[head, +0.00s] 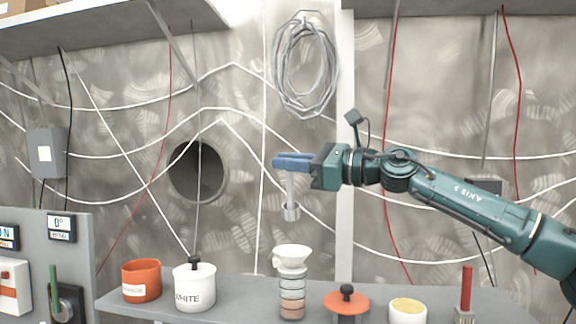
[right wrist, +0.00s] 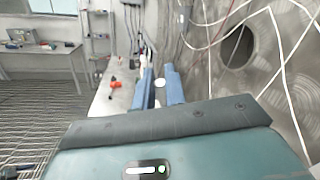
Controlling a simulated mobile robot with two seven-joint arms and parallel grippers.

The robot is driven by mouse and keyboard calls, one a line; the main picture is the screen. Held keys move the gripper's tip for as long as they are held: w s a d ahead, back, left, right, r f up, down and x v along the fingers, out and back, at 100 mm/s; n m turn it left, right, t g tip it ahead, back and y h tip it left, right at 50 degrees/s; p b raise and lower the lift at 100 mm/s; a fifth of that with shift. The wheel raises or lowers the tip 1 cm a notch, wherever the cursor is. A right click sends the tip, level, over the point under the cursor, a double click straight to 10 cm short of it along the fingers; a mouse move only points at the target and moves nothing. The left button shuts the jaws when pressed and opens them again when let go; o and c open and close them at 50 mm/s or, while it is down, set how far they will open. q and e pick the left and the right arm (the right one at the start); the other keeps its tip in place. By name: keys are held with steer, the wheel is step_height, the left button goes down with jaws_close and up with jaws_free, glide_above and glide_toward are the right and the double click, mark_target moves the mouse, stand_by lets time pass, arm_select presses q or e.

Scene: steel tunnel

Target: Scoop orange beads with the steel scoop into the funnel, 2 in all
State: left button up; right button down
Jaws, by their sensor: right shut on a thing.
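My right gripper (head: 282,161) is shut on the upright handle of the steel scoop (head: 291,211). The scoop's cup hangs below, above the white funnel (head: 292,254) and apart from it. I cannot see into the cup. The funnel sits in the top of a clear banded cylinder (head: 291,296) on the shelf. The orange pot (head: 141,281) stands open at the left; its label is hard to read and its beads cannot be made out. In the right wrist view the blue fingers (right wrist: 160,88) show with a pale round spot between them. My left gripper is not in view.
A lidded white pot (head: 194,288) stands between the orange pot and the funnel. An orange lid with black knob (head: 346,300), a cup with yellowish contents (head: 407,312) and a red-handled tool (head: 466,295) stand on the grey shelf (head: 240,304) to the right. Cables cross the wall behind.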

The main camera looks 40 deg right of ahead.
steer(key=shift+w+d+r+m+g+h, duration=0.15)
steer(key=shift+w+d+r+m, duration=0.25)
steer(key=shift+w+d+m, duration=0.5)
steer(key=shift+w+d+r+m+g+h, duration=0.15)
steer(key=shift+w+d+r+m, duration=0.2)
steer(key=shift+d+m, duration=0.6)
steer(key=shift+m, duration=0.35)
steer(key=shift+a+r, duration=0.15)
steer(key=shift+r, duration=0.9)
steer(key=shift+a+r, duration=0.15)
steer(key=shift+r, duration=0.85)
